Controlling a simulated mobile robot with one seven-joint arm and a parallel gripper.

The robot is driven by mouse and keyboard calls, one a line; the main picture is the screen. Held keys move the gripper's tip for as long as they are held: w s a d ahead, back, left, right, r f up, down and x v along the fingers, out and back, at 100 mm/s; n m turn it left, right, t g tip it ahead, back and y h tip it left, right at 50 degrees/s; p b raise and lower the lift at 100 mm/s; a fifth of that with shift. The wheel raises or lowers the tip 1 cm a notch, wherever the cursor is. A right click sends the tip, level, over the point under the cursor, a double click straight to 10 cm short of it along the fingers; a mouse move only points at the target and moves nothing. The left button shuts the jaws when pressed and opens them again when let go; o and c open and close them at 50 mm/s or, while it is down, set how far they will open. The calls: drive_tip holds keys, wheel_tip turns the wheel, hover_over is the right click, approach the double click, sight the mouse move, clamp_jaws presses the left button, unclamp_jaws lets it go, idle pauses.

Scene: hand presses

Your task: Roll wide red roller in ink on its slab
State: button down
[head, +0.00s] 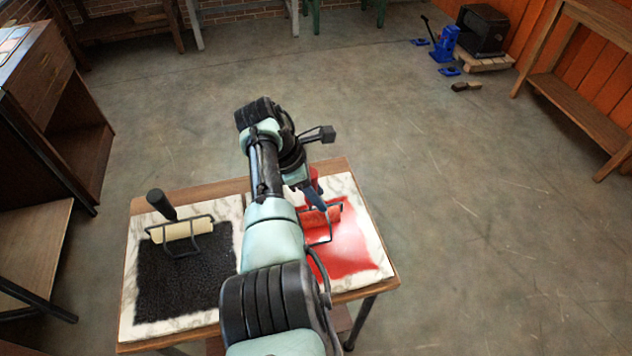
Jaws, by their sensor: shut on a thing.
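The wide red roller (321,217) sits low over the red ink patch (350,245) on the right marble slab (376,240), in a wire frame. I cannot tell whether it touches the ink. Its dark blue handle (315,199) tilts up to the left into my gripper (304,187). My gripper is shut on this handle, and its fingers are mostly hidden behind my arm. The arm also covers the left part of the red slab.
On the left slab, a cream roller (181,231) with a black handle rests on black ink (185,278). A small red item (314,175) stands behind the red roller, partly hidden. Both slabs fill most of the wooden table (232,187). Open floor (480,210) lies right.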

drive_tip(key=shift+s+d+r+p, duration=0.15)
drive_tip(key=shift+s+p, duration=0.25)
drive_tip(key=shift+p, duration=0.5)
drive_tip(key=shift+s+p, duration=0.1)
drive_tip(key=shift+p, duration=0.2)
drive_tip(key=shift+s+r+p, duration=0.1)
drive_tip(key=shift+s+p, duration=0.05)
drive_tip(key=shift+p, duration=0.2)
drive_tip(key=shift+s+d+f+p, duration=0.1)
drive_tip(key=shift+s+d+p, duration=0.2)
drive_tip(key=shift+s+p, duration=0.85)
drive_tip(key=shift+s+d+f+p, duration=0.1)
drive_tip(key=shift+s+d+p, duration=0.25)
drive_tip(key=shift+p, duration=1.4)
drive_tip(key=s+d+p, duration=0.2)
drive_tip(key=s+p, duration=0.5)
drive_tip(key=p, duration=0.3)
drive_tip(key=shift+s, duration=0.15)
